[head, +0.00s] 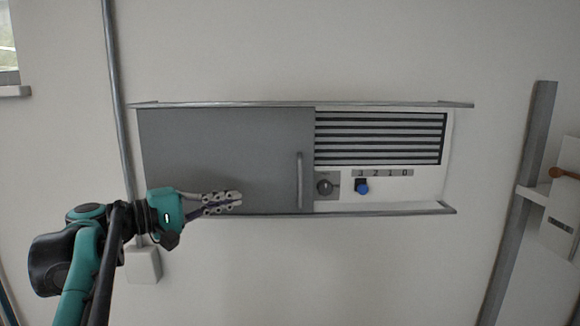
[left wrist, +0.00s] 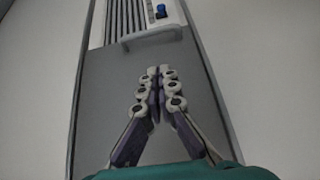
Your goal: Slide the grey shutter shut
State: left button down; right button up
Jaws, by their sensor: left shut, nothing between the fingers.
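The grey shutter (head: 225,150) is a flat panel between two horizontal rails on the wall. It covers the left part of the white panel (head: 382,190), and the vents and controls to its right are uncovered. Its upright bar handle (head: 299,181) is near its right edge. In the left wrist view the shutter (left wrist: 100,100) and its handle (left wrist: 152,34) lie beyond the fingertips. My left gripper (head: 238,199) is shut and empty, in front of the shutter's lower part, left of the handle and apart from it. It also shows in the left wrist view (left wrist: 158,72). My right gripper is not in view.
The upper rail (head: 390,104) and lower rail (head: 390,210) run past the panel on the right. A vent grille (head: 380,137), a dark knob (head: 324,185) and a blue knob (head: 362,187) under number labels are exposed. A grey post (head: 520,190) stands farther right.

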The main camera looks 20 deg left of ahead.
pick_arm(q)
jog(key=r, duration=0.2)
jog(key=p, duration=0.3)
send_near(283, 185)
jog(key=w+d, duration=0.1)
jog(key=w+d+r, duration=0.1)
jog(key=w+d, duration=0.1)
jog(key=d, duration=0.1)
jog(key=shift+w+r, duration=0.1)
jog(key=shift+r, duration=0.2)
jog(key=shift+w+d+f, duration=0.1)
jog(key=shift+w+d, duration=0.1)
jog(key=shift+d, duration=1)
jog(key=shift+s+d+p, duration=0.2)
jog(key=shift+d+p, duration=0.15)
jog(key=shift+d, duration=0.4)
jog(key=shift+w+a+f, duration=0.1)
jog(key=shift+w, duration=0.1)
